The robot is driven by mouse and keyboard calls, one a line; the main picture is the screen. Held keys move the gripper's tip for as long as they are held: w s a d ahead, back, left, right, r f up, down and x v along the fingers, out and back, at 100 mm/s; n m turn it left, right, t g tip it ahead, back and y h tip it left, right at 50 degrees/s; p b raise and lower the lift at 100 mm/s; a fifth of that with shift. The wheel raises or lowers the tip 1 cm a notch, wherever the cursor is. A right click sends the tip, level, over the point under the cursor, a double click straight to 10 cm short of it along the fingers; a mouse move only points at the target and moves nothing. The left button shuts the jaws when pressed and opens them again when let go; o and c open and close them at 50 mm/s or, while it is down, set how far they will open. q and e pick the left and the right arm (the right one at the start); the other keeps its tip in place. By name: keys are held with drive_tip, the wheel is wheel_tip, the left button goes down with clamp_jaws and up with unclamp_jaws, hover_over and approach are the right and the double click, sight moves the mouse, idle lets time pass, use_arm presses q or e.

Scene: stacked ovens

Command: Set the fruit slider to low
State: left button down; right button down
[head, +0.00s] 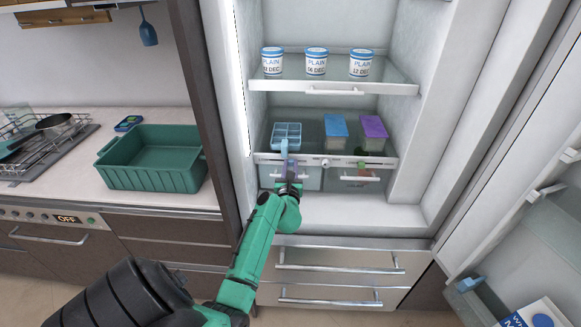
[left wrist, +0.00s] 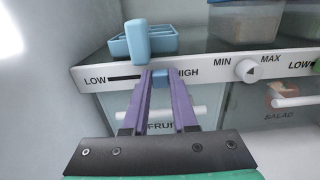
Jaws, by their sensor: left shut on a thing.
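The fruit slider's knob (left wrist: 160,77) is a small blue piece on the white shelf front, at the HIGH end of the dark track that runs from LOW on the left. My left gripper (left wrist: 159,80) has its purple fingers on both sides of the knob and is shut on it. In the head view my left gripper (head: 289,168) reaches the shelf front above the left drawer; the knob is hard to make out there. The FRUIT drawer (left wrist: 125,105) is below, partly hidden by the fingers. My right gripper is not in view.
A light blue upright piece (left wrist: 137,38) stands just above the shelf front, before a blue compartment tray (head: 287,130). The MIN–MAX dial (left wrist: 247,70) and the salad drawer (left wrist: 285,115) are to the right. The open fridge door (head: 545,215) is at far right.

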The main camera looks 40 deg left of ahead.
sight(272, 159)
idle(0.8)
use_arm(q)
drive_tip(key=s+a+p, duration=0.1)
drive_tip(key=s+a, duration=0.1)
drive_tip(key=s+a+p, duration=0.1)
drive_tip(key=a+p, duration=0.1)
drive_tip(key=shift+s+a, duration=0.3)
drive_tip(key=shift+s, duration=0.05)
drive_tip(key=shift+s+a, duration=0.15)
drive_tip(key=shift+a, duration=0.1)
drive_tip(key=shift+f, duration=0.1)
drive_tip(key=c, duration=0.8)
unclamp_jaws()
drive_tip(key=shift+o, duration=0.6)
drive_tip(key=shift+a, duration=0.1)
